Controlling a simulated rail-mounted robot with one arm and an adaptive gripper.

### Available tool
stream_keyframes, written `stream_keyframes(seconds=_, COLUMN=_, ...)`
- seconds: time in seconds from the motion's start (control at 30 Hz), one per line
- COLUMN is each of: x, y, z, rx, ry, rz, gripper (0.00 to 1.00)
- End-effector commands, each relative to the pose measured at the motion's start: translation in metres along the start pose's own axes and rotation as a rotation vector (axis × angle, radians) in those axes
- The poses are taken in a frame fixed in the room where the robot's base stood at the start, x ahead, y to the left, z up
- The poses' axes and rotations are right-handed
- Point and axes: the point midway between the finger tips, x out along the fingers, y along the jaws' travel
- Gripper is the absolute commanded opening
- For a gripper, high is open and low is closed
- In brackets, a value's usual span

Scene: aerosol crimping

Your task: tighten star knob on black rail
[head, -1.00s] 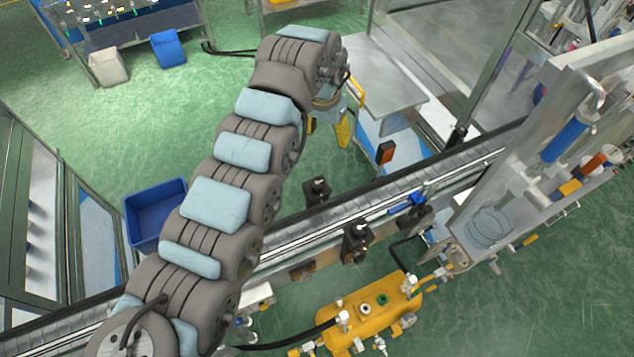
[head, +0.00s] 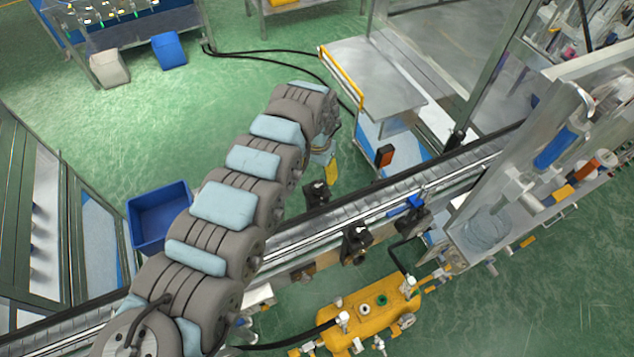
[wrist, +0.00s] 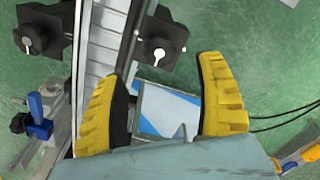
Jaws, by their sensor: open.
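Black knob brackets stand along the rail. In the head view, one bracket (head: 316,192) is on the far side of the conveyor, close below my gripper (head: 330,168). Another bracket (head: 355,244) is on the near side. The knob's star shape is too small to make out. My gripper (wrist: 161,72) is open, its yellow fingers wide apart with nothing between them.
The conveyor (head: 470,165) runs diagonally across the scene. A metal cart (head: 375,75) stands behind it and a blue bin (head: 160,215) at left. A yellow tank (head: 370,312) is in front, and a tall machine frame (head: 530,150) at right.

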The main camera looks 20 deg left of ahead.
Motion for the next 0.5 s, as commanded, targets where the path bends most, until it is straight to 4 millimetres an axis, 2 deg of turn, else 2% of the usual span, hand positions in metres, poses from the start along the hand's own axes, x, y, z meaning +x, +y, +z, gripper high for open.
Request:
stream_keyframes(seconds=0.2, x=0.038, y=0.003, z=0.001, rx=0.002, ry=-0.005, rz=0.004, gripper=0.71)
stream_keyframes(seconds=0.5, x=0.062, y=0.001, z=0.000, rx=0.000, ry=0.000, rz=0.001, gripper=0.71)
